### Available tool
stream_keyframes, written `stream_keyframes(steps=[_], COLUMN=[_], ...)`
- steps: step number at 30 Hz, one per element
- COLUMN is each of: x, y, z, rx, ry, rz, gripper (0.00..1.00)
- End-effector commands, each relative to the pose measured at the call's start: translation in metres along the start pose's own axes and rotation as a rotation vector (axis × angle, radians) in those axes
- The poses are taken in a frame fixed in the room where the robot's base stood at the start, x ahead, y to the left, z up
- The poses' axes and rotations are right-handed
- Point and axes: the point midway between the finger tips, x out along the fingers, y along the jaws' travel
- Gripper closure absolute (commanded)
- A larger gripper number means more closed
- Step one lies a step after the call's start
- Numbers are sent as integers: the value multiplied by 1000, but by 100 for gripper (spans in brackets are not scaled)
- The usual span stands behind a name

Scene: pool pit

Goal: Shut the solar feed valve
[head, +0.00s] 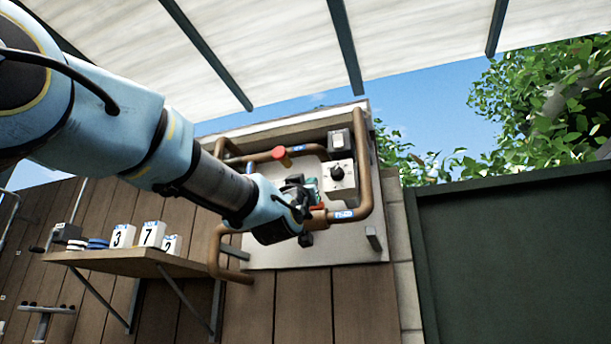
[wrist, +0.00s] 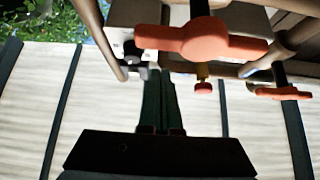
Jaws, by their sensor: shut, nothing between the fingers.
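Several orange-red valve handles sit on the copper pipework. In the wrist view a large handle (wrist: 200,42) lies across the top, just beyond my fingertips. I cannot tell which handle is the solar feed valve.
A grey box with a black knob (head: 341,180) is close to the right of my gripper. Copper pipe (head: 365,165) frames the panel. A wooden shelf (head: 150,263) with number blocks (head: 153,235) is at left; a dark green panel (head: 520,260) stands at right.

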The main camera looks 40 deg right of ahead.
Motion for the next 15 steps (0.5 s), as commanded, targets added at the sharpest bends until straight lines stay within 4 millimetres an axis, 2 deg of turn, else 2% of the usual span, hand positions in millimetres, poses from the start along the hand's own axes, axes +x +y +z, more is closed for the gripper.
stream_keyframes(steps=[7,15], x=[-20,-27], y=[0,0], z=[24,31], rx=[2,2], ry=[-6,-3], rz=[1,1], gripper=[100,100])
